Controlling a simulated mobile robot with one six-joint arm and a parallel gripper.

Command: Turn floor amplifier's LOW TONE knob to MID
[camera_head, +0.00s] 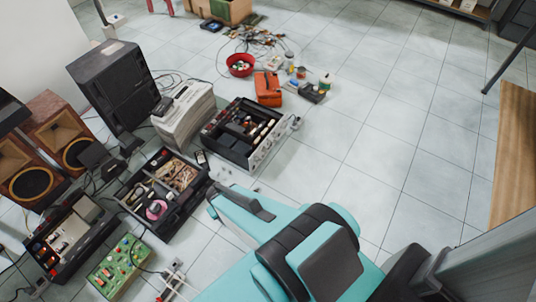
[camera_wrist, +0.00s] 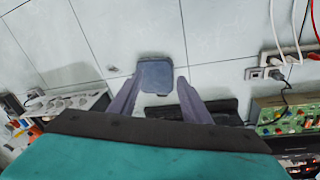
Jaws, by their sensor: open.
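The floor amplifier (camera_head: 268,148) is an open dark chassis with a silver front panel carrying small knobs, near the middle of the head view. What looks like the same panel shows at the left of the wrist view (camera_wrist: 82,104). The knob labels and the LOW TONE knob's setting are too small to read. My gripper (camera_wrist: 158,83) is open, its two grey fingers apart. It is off to one side of the panel, not touching any knob. A blue-grey square thing (camera_wrist: 156,73) shows between the fingertips; I cannot tell how far below it is.
An open dark toolbox (camera_head: 182,207) and a green circuit board (camera_head: 118,268) lie left of my arm. Speakers (camera_head: 62,135) and a beige device (camera_head: 184,112) stand behind. An orange box (camera_head: 268,90) and a red bowl (camera_head: 240,65) lie beyond. Tiled floor (camera_head: 395,135) is clear to the right.

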